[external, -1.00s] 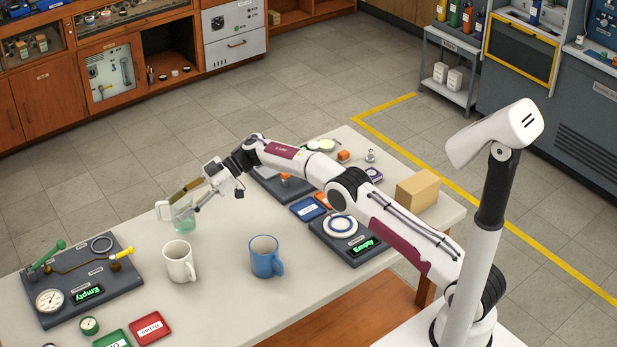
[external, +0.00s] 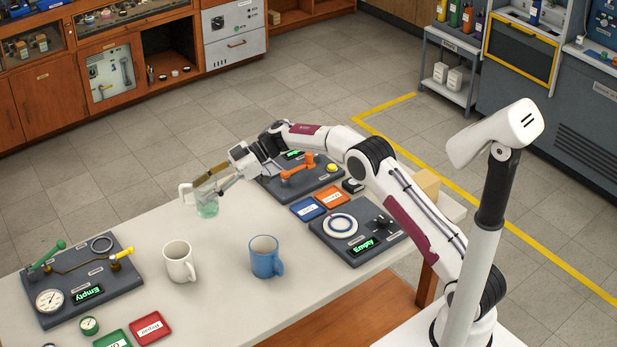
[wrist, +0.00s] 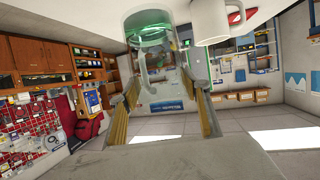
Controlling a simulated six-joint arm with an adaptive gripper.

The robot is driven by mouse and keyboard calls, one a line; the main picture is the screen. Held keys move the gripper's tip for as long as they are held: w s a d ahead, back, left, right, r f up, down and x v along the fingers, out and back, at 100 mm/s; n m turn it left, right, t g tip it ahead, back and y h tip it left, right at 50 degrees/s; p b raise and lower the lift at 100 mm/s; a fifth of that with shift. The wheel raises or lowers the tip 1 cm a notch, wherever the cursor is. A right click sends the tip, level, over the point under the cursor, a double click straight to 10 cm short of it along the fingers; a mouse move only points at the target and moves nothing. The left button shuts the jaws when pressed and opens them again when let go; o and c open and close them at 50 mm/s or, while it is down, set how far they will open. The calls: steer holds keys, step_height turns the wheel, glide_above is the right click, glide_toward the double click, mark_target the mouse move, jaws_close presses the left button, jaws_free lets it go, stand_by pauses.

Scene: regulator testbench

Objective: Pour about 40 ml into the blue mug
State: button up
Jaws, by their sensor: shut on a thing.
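The blue mug (external: 262,262) stands upright on the table, its handle to the right; its inside looks empty. My gripper (external: 214,183) is shut on a clear jug (external: 207,202) with pale green liquid low in it and a pale handle on its left. The jug looks about upright and is behind and to the left of the blue mug. In the wrist view the jug (wrist: 152,60) sits between my fingers (wrist: 162,105), with the green liquid toward the top of the picture. The blue mug cannot be made out there.
A white mug (external: 178,264) stands left of the blue mug. A board with a gauge (external: 49,300) is at the left, and boards with an orange lever (external: 297,171) and a round dial (external: 341,226) are at the right. Blue (external: 307,209) and red (external: 150,327) trays lie flat.

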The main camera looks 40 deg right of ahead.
steer(key=shift+s+d, duration=1)
steer(key=shift+d, duration=0.05)
steer(key=s+d+f, duration=0.1)
steer(key=s+f, duration=0.1)
steer(key=s, duration=0.3)
steer(key=s+d+f+n+g, duration=0.1)
steer(key=s+f, duration=0.1)
steer(key=s, duration=0.3)
steer(key=shift+d+f, duration=0.25)
steer(key=shift+d, duration=0.05)
steer(key=shift+s+r, duration=0.1)
steer(key=shift+s, duration=0.05)
steer(key=s+r+n+t+y, duration=0.2)
steer(key=s+r+n+t, duration=0.2)
steer(key=n, duration=0.5)
steer(key=shift+s+r+t, duration=0.2)
steer(key=shift+s+t, duration=0.3)
steer(key=shift+s, duration=0.8)
